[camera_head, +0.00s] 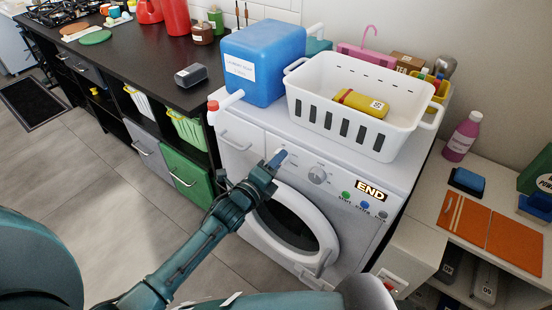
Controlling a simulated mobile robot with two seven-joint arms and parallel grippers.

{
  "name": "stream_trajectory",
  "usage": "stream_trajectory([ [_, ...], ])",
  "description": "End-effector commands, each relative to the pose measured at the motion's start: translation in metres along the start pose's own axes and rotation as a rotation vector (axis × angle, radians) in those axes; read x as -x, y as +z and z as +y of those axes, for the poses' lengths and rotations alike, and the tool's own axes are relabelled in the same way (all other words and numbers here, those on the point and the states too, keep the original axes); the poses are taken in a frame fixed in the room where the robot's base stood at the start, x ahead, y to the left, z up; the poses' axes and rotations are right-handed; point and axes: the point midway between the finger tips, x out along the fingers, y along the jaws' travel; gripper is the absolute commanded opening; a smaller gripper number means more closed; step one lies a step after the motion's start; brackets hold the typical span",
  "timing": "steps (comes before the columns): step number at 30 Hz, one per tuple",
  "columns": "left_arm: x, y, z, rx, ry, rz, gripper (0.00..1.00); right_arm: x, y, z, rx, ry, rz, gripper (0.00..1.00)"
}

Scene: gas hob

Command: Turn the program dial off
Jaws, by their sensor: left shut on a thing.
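A white washing machine (258,232) stands in the middle, its door closed. Its front panel shows a lit END display (370,190), several small coloured buttons and a round grey dial (317,175) with marks around it. My left gripper (277,159) reaches to the panel left of this grey dial. It is shut on a dial there, which its fingers almost wholly hide. Small print shows beside the fingertips but is too small to read, so I cannot tell the setting. My right gripper is not in view.
A blue detergent container (265,62) and a white basket (357,110) holding a yellow item stand on the machine. The container's spout with a red cap (213,105) juts out at the left. A low shelf (408,235) stands at the right.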

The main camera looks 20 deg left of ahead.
Motion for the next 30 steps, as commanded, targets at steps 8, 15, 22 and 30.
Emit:
stream_trajectory([
  [8,0.000,0.002,-0.004,0.260,0.012,0.017,0.14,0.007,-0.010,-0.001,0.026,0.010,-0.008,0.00],
  [15,0.000,0.003,-0.003,0.487,0.023,0.031,0.14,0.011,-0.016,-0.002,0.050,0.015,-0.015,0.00],
  [22,0.000,0.004,-0.004,0.704,0.032,0.045,0.14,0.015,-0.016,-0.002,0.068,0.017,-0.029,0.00],
  [30,0.000,0.004,-0.003,0.961,0.043,0.061,0.14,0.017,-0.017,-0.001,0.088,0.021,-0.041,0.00],
])
